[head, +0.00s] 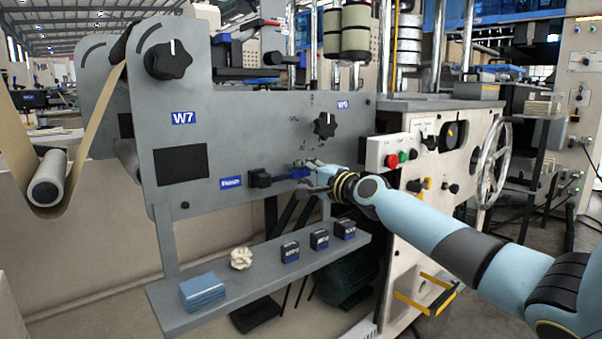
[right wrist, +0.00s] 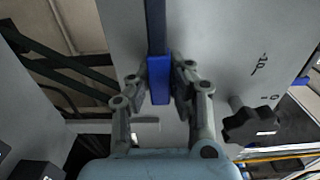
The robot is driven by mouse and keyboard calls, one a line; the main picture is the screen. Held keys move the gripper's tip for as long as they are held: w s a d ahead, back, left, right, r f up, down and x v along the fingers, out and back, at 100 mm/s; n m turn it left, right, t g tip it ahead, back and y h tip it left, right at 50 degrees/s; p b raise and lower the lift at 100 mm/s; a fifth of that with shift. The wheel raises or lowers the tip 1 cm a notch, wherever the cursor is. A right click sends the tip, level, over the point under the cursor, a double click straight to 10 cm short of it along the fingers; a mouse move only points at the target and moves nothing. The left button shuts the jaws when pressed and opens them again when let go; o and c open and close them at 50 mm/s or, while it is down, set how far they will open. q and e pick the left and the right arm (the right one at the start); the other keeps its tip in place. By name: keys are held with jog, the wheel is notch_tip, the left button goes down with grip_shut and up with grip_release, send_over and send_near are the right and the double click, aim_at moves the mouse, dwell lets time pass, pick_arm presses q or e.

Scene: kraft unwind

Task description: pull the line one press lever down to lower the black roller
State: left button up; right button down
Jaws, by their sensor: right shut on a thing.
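The press lever sticks out to the right from a black pivot block (head: 259,179) on the grey panel, beside a small blue label (head: 231,183). It lies about level and ends in a blue handle (head: 299,173). My right gripper (head: 308,172) reaches in from the right and is shut on the blue handle. In the right wrist view, the handle (right wrist: 160,68) sits between the two fingers of the right gripper (right wrist: 160,85), with the dark lever bar (right wrist: 155,25) running away from it. I cannot clearly make out the black roller. My left gripper is not in view.
A black knob (head: 325,126) sits above the lever, and a larger knob (head: 168,61) is near W7. A shelf (head: 262,279) below holds a blue stack (head: 202,291), a crumpled pale lump (head: 241,258) and several dark boxes. A button box (head: 391,150) is to the right.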

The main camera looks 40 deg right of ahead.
jog(key=shift+f, duration=0.3)
jog(key=c, duration=1.6)
grip_release()
jog(key=shift+s, duration=0.1)
jog(key=o, duration=0.4)
jog(key=shift+r, duration=0.15)
jog(key=s, duration=0.7)
jog(key=shift+s+d, duration=0.2)
jog(key=shift+d, duration=0.1)
